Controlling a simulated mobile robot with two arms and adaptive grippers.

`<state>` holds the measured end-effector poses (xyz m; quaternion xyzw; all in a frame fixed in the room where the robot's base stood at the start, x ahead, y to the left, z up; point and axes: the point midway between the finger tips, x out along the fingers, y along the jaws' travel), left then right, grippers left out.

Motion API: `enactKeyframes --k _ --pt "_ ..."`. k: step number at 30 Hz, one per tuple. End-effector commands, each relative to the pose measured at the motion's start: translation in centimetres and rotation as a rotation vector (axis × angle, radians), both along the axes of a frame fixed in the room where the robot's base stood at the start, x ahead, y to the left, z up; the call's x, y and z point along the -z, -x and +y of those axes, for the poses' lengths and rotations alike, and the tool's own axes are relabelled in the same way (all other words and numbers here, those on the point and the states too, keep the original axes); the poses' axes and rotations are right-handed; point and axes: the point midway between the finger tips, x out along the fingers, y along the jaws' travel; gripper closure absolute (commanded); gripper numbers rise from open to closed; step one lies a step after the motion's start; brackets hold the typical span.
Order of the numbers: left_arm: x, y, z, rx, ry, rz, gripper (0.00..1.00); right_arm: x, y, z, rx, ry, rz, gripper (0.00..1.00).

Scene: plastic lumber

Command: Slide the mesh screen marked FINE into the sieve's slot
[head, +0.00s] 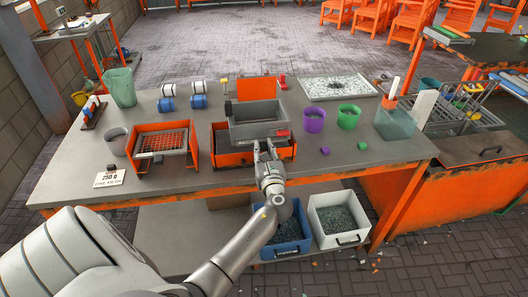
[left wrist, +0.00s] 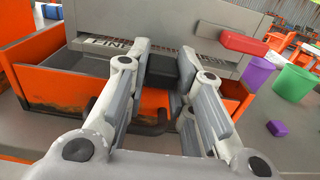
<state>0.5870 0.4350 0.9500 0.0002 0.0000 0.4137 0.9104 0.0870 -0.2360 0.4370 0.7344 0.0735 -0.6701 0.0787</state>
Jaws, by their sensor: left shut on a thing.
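The sieve is an orange box (head: 220,155) with a grey hopper (head: 262,130) over it, near the middle of the table. In the left wrist view, its orange walls (left wrist: 45,85) flank a pale strip lettered FINE (left wrist: 110,44), which I take as the front of the mesh screen. My left gripper (head: 265,146) is at the sieve's front. In the left wrist view, its fingers (left wrist: 165,75) are shut around a black tab (left wrist: 172,70) below the strip. The fingers hide part of the lettering, and how far the screen sits in the slot cannot be told. My right gripper is out of view.
An orange rack (head: 140,132) with a mesh screen stands left, behind a card (head: 110,177) reading 250 g FINE MESH. Purple (head: 314,120) and green (head: 348,116) cups stand right of the sieve. Blue (head: 287,240) and white (head: 338,218) bins are below the front edge.

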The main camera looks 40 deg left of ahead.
Motion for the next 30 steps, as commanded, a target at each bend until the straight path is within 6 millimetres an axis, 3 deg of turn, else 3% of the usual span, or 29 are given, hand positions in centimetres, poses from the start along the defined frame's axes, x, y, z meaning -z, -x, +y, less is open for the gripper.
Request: enactKeyframes --k 21,22,27,30 --pt "-0.1 -1.2 1.4 0.000 0.000 -0.001 1.00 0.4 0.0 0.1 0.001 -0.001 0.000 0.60" --pt "-0.1 -1.2 1.4 0.001 0.000 -0.001 0.75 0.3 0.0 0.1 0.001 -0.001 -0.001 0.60" --pt "-0.1 -1.2 1.4 0.000 0.000 -0.001 0.53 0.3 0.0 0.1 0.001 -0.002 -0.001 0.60" --pt "0.0 -1.2 1.4 0.000 -0.001 -0.001 0.52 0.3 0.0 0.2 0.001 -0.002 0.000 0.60"
